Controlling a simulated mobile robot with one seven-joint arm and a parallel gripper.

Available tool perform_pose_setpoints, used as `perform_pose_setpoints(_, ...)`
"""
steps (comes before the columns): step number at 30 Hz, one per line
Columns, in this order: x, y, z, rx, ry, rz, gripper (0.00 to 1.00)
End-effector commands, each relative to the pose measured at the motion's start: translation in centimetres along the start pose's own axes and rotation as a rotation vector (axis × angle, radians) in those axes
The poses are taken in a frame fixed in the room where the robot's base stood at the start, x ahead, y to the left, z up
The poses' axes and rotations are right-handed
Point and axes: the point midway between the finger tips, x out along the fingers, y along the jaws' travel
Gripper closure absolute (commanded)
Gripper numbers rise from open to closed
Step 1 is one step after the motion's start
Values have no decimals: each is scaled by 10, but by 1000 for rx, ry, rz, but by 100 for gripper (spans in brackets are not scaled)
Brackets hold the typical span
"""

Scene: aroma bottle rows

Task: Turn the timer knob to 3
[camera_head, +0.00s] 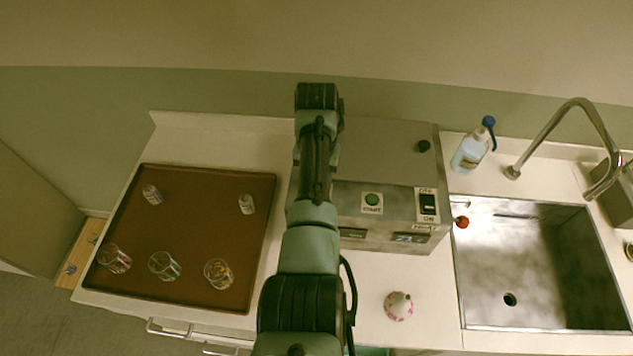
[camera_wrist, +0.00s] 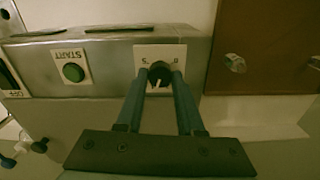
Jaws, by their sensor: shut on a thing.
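The timer knob (camera_wrist: 158,70) is a dark round knob on a white dial plate (camera_wrist: 142,56) on the front of the grey metal machine (camera_head: 383,147). In the wrist view the dial's printing looks upside down, and a pale pointer mark on the knob faces down and slightly left. Only some figures are readable; a 3 is not clear. My gripper (camera_wrist: 160,75) has one blue-grey finger on each side of the knob and is shut on it. In the head view my arm hides the knob and my gripper.
A green START button (camera_head: 372,199) and an ON/OFF switch (camera_head: 427,204) share the machine's front. A brown tray (camera_head: 190,215) with glasses and small bottles lies left. A sink (camera_head: 540,265), a blue-capped bottle (camera_head: 472,150) and a pink-spotted white object (camera_head: 398,306) are right.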

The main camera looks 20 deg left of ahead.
Motion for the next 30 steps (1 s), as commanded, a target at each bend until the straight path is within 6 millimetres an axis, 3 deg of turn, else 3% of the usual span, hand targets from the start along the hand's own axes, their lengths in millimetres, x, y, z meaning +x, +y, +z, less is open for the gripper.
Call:
perform_pose_setpoints(10,-2,0,-1,123,4,-1,100)
perform_pose_setpoints(25,-2,0,-2,138,5,-1,100)
perform_pose_setpoints(26,-2,0,-2,138,5,-1,60)
perform_pose_setpoints(30,-2,0,-1,138,4,-1,35)
